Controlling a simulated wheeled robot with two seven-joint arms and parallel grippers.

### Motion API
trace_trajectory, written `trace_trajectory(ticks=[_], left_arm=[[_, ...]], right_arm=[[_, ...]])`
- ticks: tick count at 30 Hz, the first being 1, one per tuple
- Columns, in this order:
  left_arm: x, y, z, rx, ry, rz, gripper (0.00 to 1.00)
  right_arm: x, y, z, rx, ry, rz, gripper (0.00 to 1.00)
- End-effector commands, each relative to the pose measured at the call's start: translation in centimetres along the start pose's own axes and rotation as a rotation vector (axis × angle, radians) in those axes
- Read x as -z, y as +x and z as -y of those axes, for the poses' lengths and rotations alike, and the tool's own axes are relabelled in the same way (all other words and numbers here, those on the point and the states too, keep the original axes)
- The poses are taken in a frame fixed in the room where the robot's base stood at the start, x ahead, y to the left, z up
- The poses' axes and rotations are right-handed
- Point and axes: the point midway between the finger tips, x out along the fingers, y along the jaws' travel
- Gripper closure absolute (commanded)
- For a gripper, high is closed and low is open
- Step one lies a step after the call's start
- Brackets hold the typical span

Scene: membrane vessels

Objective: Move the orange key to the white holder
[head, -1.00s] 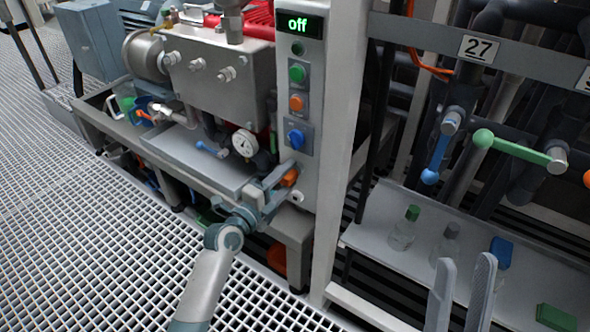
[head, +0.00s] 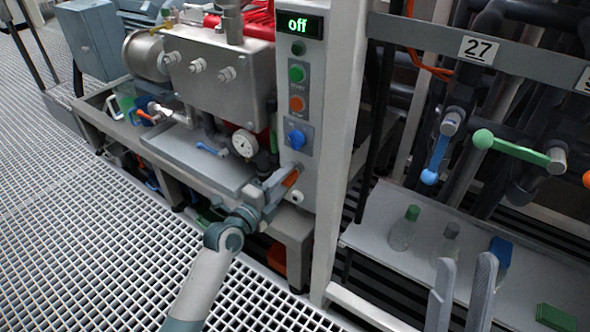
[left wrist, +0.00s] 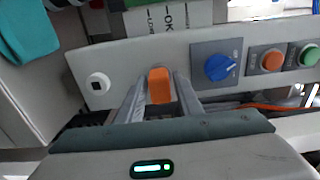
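The orange key (head: 291,178) is at the lower part of the grey control panel. It also shows in the left wrist view (left wrist: 160,86), upright between my fingers. My left gripper (head: 282,182) is at the panel, its two fingers closed on the sides of the key; its fingers also show in the left wrist view (left wrist: 160,92). My right gripper (head: 461,290) is open and empty at the lower right.
The panel carries a blue knob (head: 297,138), an orange button (head: 297,103), a green button (head: 297,72) and a display (head: 299,25) reading "off". A shelf (head: 385,235) with bottles (head: 404,230) and a green block (head: 556,317) is at right. Grating floor lies at left.

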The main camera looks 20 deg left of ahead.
Motion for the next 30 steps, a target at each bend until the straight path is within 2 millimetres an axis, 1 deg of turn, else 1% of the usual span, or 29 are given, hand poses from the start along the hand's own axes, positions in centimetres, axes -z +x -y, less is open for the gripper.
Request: trace_trajectory(ticks=[1,2,3,4,14,30], left_arm=[[0.0,0.0,0.0,0.000,0.000,0.000,0.80],[0.0,0.0,0.0,0.000,0.000,0.000,0.87],[0.0,0.0,0.0,0.000,0.000,0.000,0.97],[0.0,0.0,0.0,0.000,0.000,0.000,1.00],[0.0,-0.3,0.0,0.000,0.001,0.000,1.00],[0.0,-2.1,0.0,-0.001,0.000,-0.001,1.00]], right_arm=[[0.0,0.0,0.0,0.000,0.000,0.000,0.69],[0.0,0.0,0.0,0.000,0.000,0.000,0.69],[0.0,0.0,0.0,0.000,0.000,0.000,0.69],[0.0,0.0,0.0,0.000,0.000,0.001,0.69],[-0.1,0.0,0.0,-0.001,-0.002,0.004,0.69],[0.1,0.4,0.0,0.000,-0.001,0.003,0.69]])
